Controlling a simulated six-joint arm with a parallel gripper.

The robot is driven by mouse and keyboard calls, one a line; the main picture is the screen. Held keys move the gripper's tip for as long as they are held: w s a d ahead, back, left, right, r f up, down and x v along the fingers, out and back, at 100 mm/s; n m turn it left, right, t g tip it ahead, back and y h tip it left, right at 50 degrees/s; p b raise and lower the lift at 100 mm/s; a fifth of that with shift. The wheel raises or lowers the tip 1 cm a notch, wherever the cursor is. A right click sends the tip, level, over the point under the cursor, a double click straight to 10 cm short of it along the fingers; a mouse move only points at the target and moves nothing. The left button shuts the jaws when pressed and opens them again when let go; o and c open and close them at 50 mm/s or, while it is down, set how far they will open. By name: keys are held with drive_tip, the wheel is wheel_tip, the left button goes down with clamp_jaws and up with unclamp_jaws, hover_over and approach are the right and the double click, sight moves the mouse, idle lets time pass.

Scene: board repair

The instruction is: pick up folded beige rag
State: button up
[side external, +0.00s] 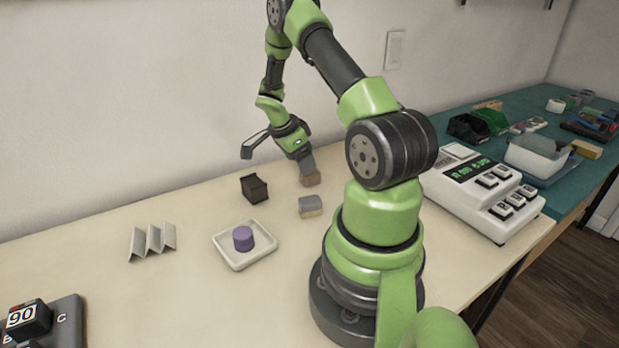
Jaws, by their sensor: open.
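A small brownish-beige block-like thing (312,181), which looks like the folded rag, lies on the pale table near the wall. My gripper (277,163) is above the table with its two fingers spread wide and nothing between them. Its right finger comes down right at the rag and overlaps it in this view; I cannot tell whether they touch. The left finger hangs out to the left, clear of the rag. The rag's upper part is partly hidden by the right finger.
A dark box (254,189) stands left of the rag, and a grey-and-yellow block (311,206) lies in front of it. A white dish (244,262) holds a purple cylinder (243,238). A folded grey metal piece (153,241) stands further left. A white instrument (480,190) sits right.

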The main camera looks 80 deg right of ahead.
sight(309, 177)
drive_tip(key=x, duration=0.5)
drive_tip(key=shift+s+a+f, duration=0.1)
drive_tip(key=shift+s, duration=0.25)
drive_tip(key=c, duration=1)
